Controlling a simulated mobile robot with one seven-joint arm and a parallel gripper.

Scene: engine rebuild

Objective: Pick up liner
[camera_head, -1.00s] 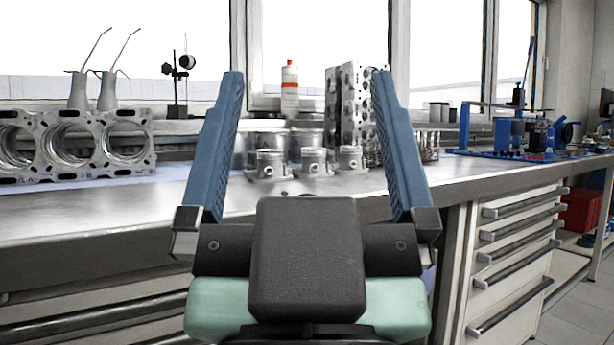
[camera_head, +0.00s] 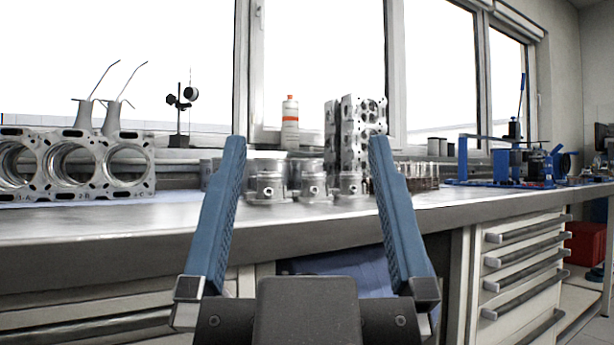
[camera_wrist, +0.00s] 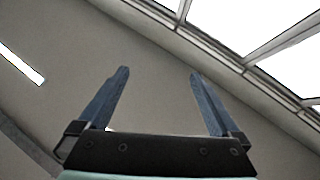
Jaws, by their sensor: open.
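My gripper (camera_head: 307,140) is open and empty, its two blue fingers pointing up in front of the workbench. In the wrist view my gripper (camera_wrist: 160,72) is also open, with only wall, ceiling and windows beyond it. Several plain metal cylinders that look like liners (camera_head: 262,164) stand on the bench, between the fingers in the picture but farther back. The row of pistons (camera_head: 310,188) in front partly hides them. My left finger also covers part of this group. No liner shows in the wrist view.
The workbench (camera_head: 120,235) runs across the picture. An engine block (camera_head: 75,165) stands at left, a cylinder head (camera_head: 356,140) behind the pistons at right. A bottle (camera_head: 290,125) stands at the back. Blue equipment (camera_head: 500,165) is at far right. The front bench strip looks clear.

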